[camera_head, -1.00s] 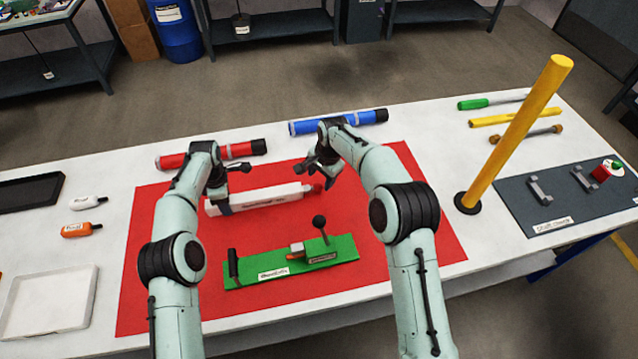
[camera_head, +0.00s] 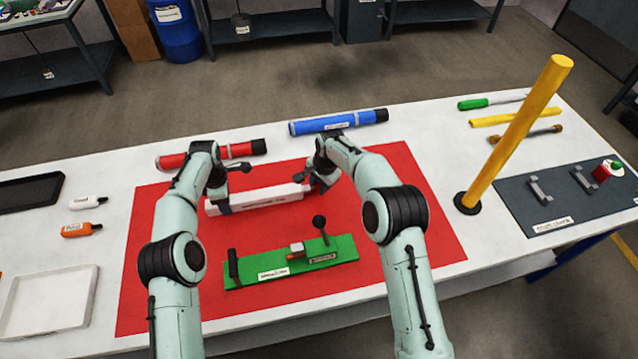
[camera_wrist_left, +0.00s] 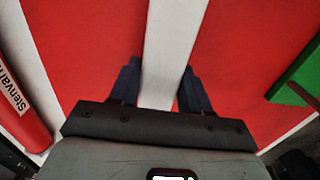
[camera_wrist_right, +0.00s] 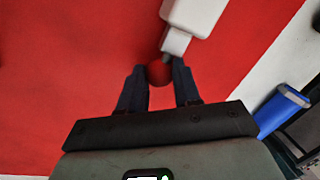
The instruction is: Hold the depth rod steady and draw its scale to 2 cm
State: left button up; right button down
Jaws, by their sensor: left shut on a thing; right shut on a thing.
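The depth rod is a long white bar (camera_head: 265,198) lying on the red mat, with dark marks along its side. My left gripper (camera_head: 226,196) is shut on the bar's left part; the left wrist view shows the white bar (camera_wrist_left: 165,65) between the fingers (camera_wrist_left: 158,88). At the bar's right end is a red knob (camera_wrist_right: 159,72), joined by a narrower pale neck. My right gripper (camera_head: 318,184) is shut on this knob, seen between its fingertips (camera_wrist_right: 159,80) in the right wrist view. The scale reading is too small to tell.
A green board (camera_head: 290,264) with a black knobbed lever lies in front of the bar. Red (camera_head: 210,154) and blue (camera_head: 338,122) tubes lie behind it. A tall yellow post (camera_head: 515,130) stands right. The red mat (camera_head: 410,240) is clear at right.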

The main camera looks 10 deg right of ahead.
jog(key=shift+d, duration=1.1)
jog(key=c, duration=0.8)
grip_release()
jog(key=shift+a, duration=0.1)
jog(key=shift+r, duration=0.15)
jog(key=r, duration=0.4)
jog(key=s+d+r, duration=0.1)
jog(key=r, duration=0.6)
jog(key=shift+s+d+r, duration=0.15)
jog(key=shift+s+r, duration=0.15)
jog(key=shift+s, duration=0.1)
